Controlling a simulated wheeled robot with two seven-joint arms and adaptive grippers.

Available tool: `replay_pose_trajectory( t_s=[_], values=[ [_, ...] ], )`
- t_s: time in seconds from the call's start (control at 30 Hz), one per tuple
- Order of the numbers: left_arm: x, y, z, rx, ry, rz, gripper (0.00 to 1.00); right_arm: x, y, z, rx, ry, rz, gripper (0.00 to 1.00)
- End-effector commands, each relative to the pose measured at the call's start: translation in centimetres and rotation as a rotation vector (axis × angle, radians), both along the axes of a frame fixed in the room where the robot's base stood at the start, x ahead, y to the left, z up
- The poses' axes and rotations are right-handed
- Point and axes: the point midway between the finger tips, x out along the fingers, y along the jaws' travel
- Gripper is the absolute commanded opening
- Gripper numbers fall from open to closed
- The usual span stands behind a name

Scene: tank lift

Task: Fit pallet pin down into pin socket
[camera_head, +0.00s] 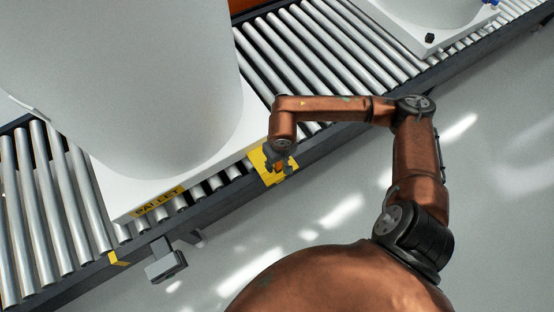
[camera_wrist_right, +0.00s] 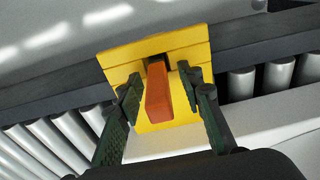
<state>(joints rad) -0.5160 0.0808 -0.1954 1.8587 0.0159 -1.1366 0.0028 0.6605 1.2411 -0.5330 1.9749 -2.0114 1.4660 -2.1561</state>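The pallet pin is an orange-red block (camera_wrist_right: 158,95). In the right wrist view its far end meets a dark opening in the yellow pin socket (camera_wrist_right: 190,50); how deep it sits I cannot tell. The socket (camera_head: 264,172) is on the conveyor's near edge in the head view, with the pin (camera_head: 281,164) small and partly hidden there. My right gripper (camera_wrist_right: 160,86) has a finger on each side of the pin, with narrow gaps between the fingers and the pin. It also shows over the socket in the head view (camera_head: 282,169). My left gripper is out of view.
A large white tank (camera_head: 150,90) stands on a pallet (camera_head: 125,198) on the roller conveyor (camera_head: 40,190), close to the socket. A grey bracket (camera_head: 165,262) sticks out from the conveyor's near side. Another white pallet (camera_head: 400,35) is at the top right. The near floor is clear.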

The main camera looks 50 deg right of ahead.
Motion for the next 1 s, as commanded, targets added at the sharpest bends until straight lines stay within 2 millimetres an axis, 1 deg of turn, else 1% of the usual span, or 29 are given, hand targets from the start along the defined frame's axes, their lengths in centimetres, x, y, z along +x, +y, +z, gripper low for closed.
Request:
replay_pose_trajectory(
  t_s=[0.17,0.4,0.5,0.6,0.7,1.0],
  values=[
    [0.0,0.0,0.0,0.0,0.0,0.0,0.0,-0.2,-0.1,3.1,-0.003,-0.004,0.001,0.34],
    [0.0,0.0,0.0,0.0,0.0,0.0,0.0,-0.7,0.0,8.0,-0.002,-0.005,0.001,0.34],
    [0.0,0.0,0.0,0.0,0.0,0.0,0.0,-0.8,0.1,9.6,-0.002,-0.005,0.0,0.34],
    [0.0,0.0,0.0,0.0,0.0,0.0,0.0,-1.0,0.1,10.6,0.0,-0.002,0.0,0.34],
    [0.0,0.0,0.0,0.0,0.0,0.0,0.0,-1.1,0.2,11.2,0.0,-0.001,0.001,0.34],
    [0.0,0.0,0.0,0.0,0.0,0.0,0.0,-1.1,0.2,11.4,0.0,0.0,0.0,0.34]
  ],
)
